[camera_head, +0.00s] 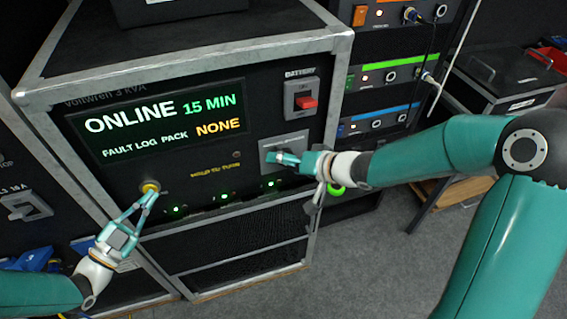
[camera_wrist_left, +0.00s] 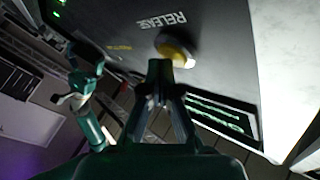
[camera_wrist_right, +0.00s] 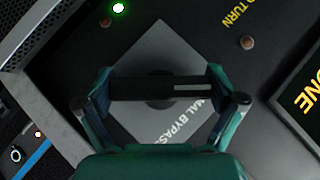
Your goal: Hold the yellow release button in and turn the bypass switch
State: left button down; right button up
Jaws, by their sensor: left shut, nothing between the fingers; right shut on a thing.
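The yellow release button (camera_head: 151,187) is at the lower left of the black front panel. It also shows in the left wrist view (camera_wrist_left: 176,50), under the word RELEASE. My left gripper (camera_head: 148,194) is shut and empty, its fingertips at the button; they seem to touch it, but how far it is pressed I cannot tell. The bypass switch, a dark bar handle (camera_wrist_right: 158,88) on a grey square plate (camera_wrist_right: 150,55), is between the fingers of my right gripper (camera_wrist_right: 172,90), which is shut on it. In the head view the gripper partly hides the plate (camera_head: 291,143).
The panel display (camera_head: 160,118) reads ONLINE 15 MIN and FAULT LOG PACK NONE. A red battery switch (camera_head: 305,102) sits above the bypass plate. Rack units with cables (camera_head: 385,75) stand to the right. Green lights (camera_head: 225,197) line the panel's lower edge.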

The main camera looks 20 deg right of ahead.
jog(key=o, duration=0.8)
jog(key=shift+f, duration=0.15)
jog(key=v, duration=1.2)
